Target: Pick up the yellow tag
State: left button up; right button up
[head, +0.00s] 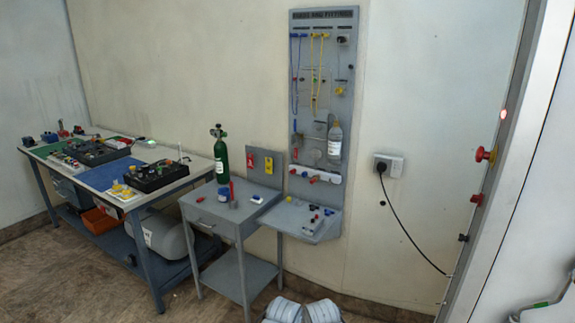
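The yellow tag (269,165) hangs upright on a small grey backboard (283,158) behind the grey side table. A red tag (250,160) hangs just left of it on the same board, with a small gap between them. Nothing covers the yellow tag in the head view. Neither of my grippers can be made out in this view.
The grey side table (205,215) carries a green cylinder (220,155) left of the tags. A tool panel (345,100) with a small shelf (300,229) stands to the right. A cluttered workbench (85,172) is at the left. The floor in front is partly clear.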

aim_at(268, 165)
jog(key=i+j+u, duration=0.1)
jog(key=i+j, duration=0.6)
